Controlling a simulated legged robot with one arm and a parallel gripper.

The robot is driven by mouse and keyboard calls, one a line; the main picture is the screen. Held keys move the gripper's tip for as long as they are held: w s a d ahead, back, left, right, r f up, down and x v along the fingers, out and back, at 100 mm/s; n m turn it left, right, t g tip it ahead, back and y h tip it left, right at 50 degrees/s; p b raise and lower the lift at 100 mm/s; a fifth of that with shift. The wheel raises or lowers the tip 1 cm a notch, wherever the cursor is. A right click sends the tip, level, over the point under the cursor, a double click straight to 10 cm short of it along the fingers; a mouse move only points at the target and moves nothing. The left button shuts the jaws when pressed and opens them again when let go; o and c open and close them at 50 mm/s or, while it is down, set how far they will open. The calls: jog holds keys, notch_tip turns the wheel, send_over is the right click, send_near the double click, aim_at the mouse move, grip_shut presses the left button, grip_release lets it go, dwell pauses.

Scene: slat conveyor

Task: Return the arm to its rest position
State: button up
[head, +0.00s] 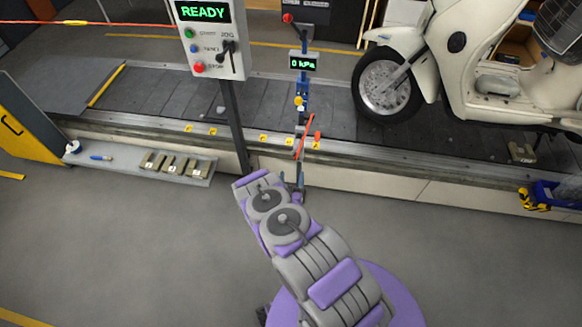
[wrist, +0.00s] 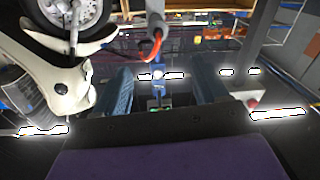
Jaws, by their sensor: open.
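My arm reaches from the bottom of the head view up toward the conveyor edge. My gripper (head: 299,180) is at its far end, low in front of the conveyor's side and below the post with the gauge. In the wrist view, which looks upside down, the two fingers of my gripper (wrist: 162,88) stand apart. A blue fitting and a red hose show between and beyond them, and I see nothing held. In the head view the fingers are small and partly hidden by my wrist.
A control box (head: 211,40) reading READY stands on a post at left. A gauge (head: 304,61) reads 0 kPa. A cream scooter (head: 455,75) stands on the slat conveyor (head: 190,98). A grey shelf (head: 130,165) holds metal blocks. A blue bin (head: 556,196) is at right. Floor at left is clear.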

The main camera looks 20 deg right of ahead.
jog(key=shift+s+a, duration=0.1)
jog(key=shift+s, duration=0.15)
